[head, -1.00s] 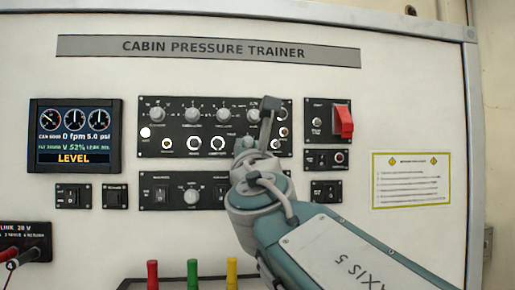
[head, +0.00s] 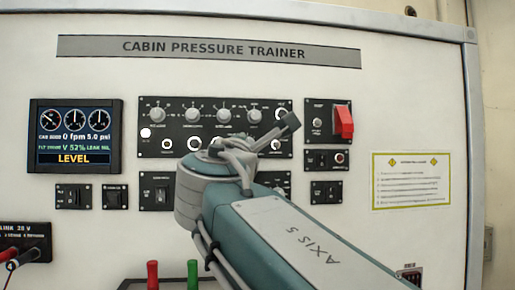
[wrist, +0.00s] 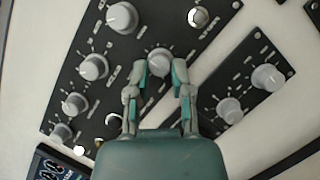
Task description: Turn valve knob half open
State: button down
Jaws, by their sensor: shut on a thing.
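In the wrist view a round grey knob (wrist: 160,60) on the black control panel (wrist: 215,38) sits between the two fingers of my gripper (wrist: 160,73). The fingers are closed on its sides. The knob's pointer and scale marks are too small to read, so I cannot tell its setting. In the head view the black panel (head: 146,106) is on the white wall, and my arm covers its lower middle, hiding the knob and fingertips.
Several other grey knobs stand close by, such as one in the upper row (wrist: 122,17). A red switch cover (head: 343,122) is to the right. A display (head: 76,136) at left reads LEVEL. Red (head: 152,274) and green (head: 193,273) handles stand below.

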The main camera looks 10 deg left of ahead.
jog(key=shift+m, duration=0.7)
jog(key=c, duration=0.5)
grip_release()
jog(key=v, duration=1.2)
jog(key=shift+a, duration=0.25)
